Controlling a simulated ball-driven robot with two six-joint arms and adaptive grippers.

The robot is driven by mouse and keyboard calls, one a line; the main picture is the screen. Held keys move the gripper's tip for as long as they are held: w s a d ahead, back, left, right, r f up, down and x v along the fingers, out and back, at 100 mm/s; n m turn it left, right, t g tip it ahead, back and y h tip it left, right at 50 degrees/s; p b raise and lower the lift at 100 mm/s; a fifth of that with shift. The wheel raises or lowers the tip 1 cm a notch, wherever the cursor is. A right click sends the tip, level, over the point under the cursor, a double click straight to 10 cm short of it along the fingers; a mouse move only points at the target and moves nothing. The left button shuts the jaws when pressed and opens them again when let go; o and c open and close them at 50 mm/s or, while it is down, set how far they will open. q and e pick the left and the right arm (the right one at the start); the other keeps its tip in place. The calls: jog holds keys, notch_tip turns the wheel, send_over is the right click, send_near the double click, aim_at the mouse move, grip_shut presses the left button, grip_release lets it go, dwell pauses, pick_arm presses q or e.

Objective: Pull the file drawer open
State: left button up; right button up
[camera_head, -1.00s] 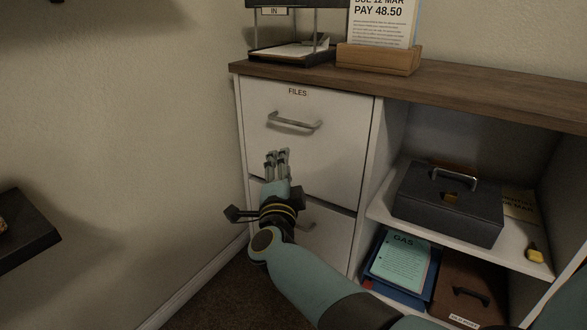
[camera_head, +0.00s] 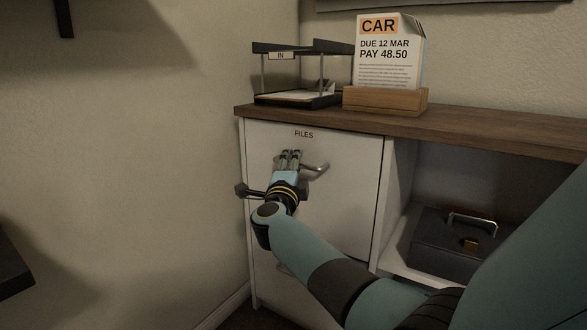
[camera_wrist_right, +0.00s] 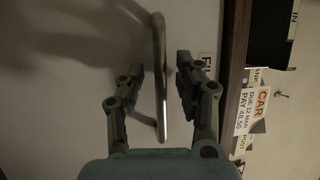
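The file drawer (camera_head: 345,205) is the white upper front of the cabinet, labelled FILES, and it sits shut. Its metal bar handle (camera_head: 318,168) shows to the right of my right gripper (camera_head: 290,156), which covers the rest. In the right wrist view the handle (camera_wrist_right: 160,75) runs between the two fingers of the right gripper (camera_wrist_right: 160,62). The fingers are apart, with a gap on both sides of the bar, so the gripper is open around the handle. My left gripper is not in view.
A wooden top (camera_head: 470,130) carries a black letter tray (camera_head: 297,99) and a wooden holder (camera_head: 385,100) with a CAR bill. A dark cash box (camera_head: 450,245) sits on the shelf to the right. A wall stands close on the left.

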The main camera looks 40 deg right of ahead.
grip_shut()
dwell(0.7)
